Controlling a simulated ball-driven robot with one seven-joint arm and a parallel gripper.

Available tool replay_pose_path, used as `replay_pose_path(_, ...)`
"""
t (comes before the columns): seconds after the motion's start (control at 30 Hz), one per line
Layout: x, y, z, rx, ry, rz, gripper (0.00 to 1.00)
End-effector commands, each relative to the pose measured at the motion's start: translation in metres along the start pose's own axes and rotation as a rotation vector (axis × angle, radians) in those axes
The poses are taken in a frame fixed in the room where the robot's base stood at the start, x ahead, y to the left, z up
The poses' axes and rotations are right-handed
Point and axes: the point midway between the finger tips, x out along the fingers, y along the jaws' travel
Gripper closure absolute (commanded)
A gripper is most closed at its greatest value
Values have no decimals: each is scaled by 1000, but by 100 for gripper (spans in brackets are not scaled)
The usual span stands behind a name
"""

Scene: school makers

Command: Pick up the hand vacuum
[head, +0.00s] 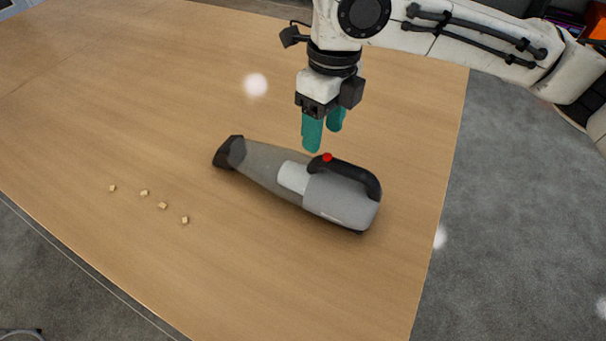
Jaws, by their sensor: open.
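The hand vacuum (331,197) lies on the wooden table. It has a grey body, a dark nozzle pointing left and a black handle with a red button on its upper right part. My gripper (323,138) points down with teal fingers and shows just above and behind the vacuum, near the red button. The fingers are apart and nothing is between them. I cannot tell the exact height of the fingertips over the handle.
Several small tan crumbs (162,205) lie on the table (120,100) to the left of the vacuum. The table's right edge runs close to the vacuum's rear end, with grey floor (520,200) beyond. The rest of the tabletop is clear.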

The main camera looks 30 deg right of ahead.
Motion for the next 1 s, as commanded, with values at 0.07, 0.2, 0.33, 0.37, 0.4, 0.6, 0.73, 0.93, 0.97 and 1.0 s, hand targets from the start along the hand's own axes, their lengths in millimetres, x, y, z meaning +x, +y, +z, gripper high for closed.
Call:
replay_pose_path(0.07,7,0,0,0,-1,1,43)
replay_pose_path(0.2,15,1,-1,0,-1,0,43)
replay_pose_path(0.33,30,5,-4,-2,1,1,43)
replay_pose_path(0.37,34,6,-4,-2,0,2,43)
replay_pose_path(0.4,40,8,-6,-2,1,1,43)
replay_pose_path(0.6,62,8,-5,0,-2,1,43)
replay_pose_path(0.73,64,7,-4,0,-3,0,43)
replay_pose_path(0.93,64,7,-4,0,-3,0,50)
replay_pose_path(0.97,64,7,-4,0,-3,0,52)
replay_pose_path(1.0,64,7,-4,0,-3,0,56)
